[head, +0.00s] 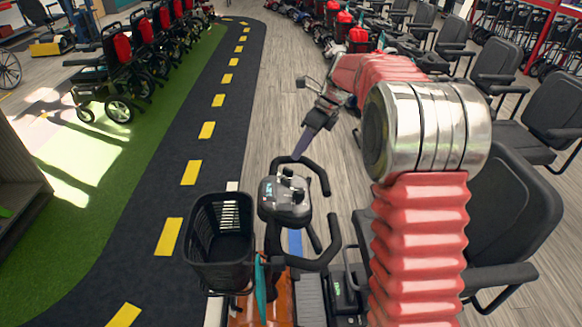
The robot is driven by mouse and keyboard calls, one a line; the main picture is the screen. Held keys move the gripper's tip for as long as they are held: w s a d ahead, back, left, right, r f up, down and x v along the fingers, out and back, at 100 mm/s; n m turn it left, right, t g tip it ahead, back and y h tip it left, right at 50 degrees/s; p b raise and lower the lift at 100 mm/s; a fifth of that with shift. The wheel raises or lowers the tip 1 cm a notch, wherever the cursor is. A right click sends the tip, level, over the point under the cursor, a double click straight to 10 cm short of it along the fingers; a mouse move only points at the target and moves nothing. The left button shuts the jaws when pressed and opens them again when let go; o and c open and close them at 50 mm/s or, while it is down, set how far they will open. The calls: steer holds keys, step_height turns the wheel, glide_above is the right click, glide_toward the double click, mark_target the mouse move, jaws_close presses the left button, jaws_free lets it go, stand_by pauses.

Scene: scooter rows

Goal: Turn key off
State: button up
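A mobility scooter stands at the bottom centre, with a dark grey control console (285,200) between black loop handlebars (325,255). The console has small raised black parts on top and a light-coloured marking. I cannot make out which part is the key. My gripper (302,148) is above and beyond the console, pointing down and left toward it. Its slim tip appears apart from the console, close to the far handlebar loop. I cannot tell whether it is open or shut, and I see nothing clearly held in it.
A black basket (220,235) is fixed left of the console. Grey seats (545,115) and more scooters line the right. Red-backed wheelchairs (115,55) stand on green carpet (90,150) at left. A black lane (190,200) with yellow dashes is clear.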

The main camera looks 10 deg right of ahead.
mark_target(289, 169)
steer(key=x, duration=0.9)
steer(key=shift+c, duration=0.2)
